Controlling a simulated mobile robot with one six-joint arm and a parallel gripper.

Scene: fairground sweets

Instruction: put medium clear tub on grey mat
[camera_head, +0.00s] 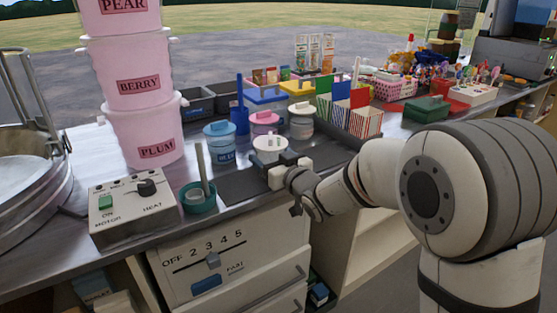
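A small tub with a white lid (269,145) stands on the counter just behind my gripper. A clear-looking tub with a pale lid (301,128) stands further back to its right. I cannot tell for sure which is the medium clear tub. A dark grey mat (240,187) lies flat at the counter's front, left of my gripper, with nothing seen on it. My gripper (283,168) is low over the counter, in front of the white-lidded tub and partly covering its lower side. Its fingertips are small and partly hidden, so I cannot tell whether it touches or grips the tub.
A blue-lidded tub (219,142) and a pink-lidded tub (265,121) stand nearby. A teal pot with a stick (198,197) and a control box (132,207) are left of the mat. Striped bags (350,112) stand to the right. Pink buckets (143,135) are stacked at the left.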

